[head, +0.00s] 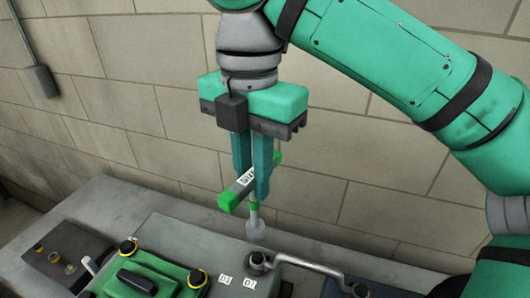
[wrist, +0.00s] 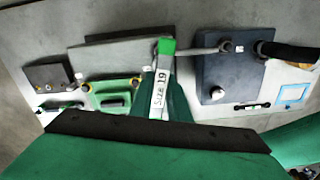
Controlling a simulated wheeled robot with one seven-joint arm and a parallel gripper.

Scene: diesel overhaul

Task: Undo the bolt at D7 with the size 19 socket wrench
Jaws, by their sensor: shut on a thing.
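My gripper (head: 250,190) points down and is shut on the size 19 socket wrench (head: 228,200), gripping its grey handle bar with green ends. The label on the bar reads SIZE 19 in the wrist view (wrist: 158,95). The wrench's shaft hangs down to a pale grey socket (head: 256,231). A dark bolt (head: 258,260) sits on the grey block just below the socket, with a visible gap between them in the head view. A white label that seems to read D7 (head: 249,283) lies beside this bolt. The socket is hidden in the wrist view.
A curved grey pipe (head: 310,265) runs right from the bolt. A green cover (head: 160,270) with yellow-ringed bolts and a black handle stands at left. A dark box (head: 68,252) is farther left. A brick wall rises behind the bench.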

